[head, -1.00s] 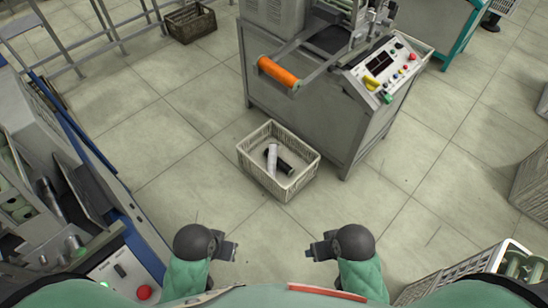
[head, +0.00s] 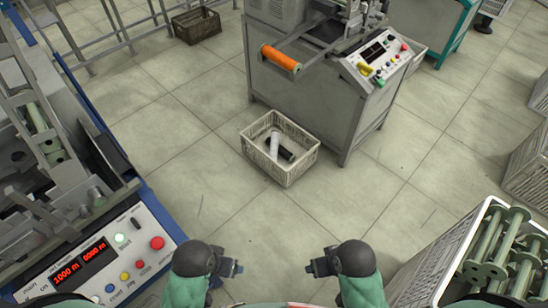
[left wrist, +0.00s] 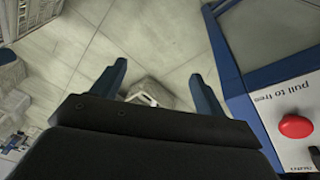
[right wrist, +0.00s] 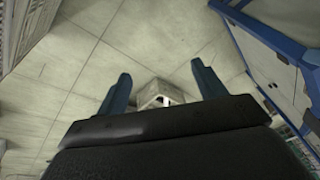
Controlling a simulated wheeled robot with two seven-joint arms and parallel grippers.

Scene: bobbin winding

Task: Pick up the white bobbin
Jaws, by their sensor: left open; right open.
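The white bobbin (head: 274,144) lies tilted inside a small pale crate (head: 289,178) on the floor, beside the front of the grey machine.
A grey machine (head: 318,108) with an orange roll (head: 281,58) stands behind the crate. A control panel (head: 110,262) with red displays is close on my left. A crate (head: 438,249) of green bobbins is close on my right. Floor (head: 200,140) is clear between.

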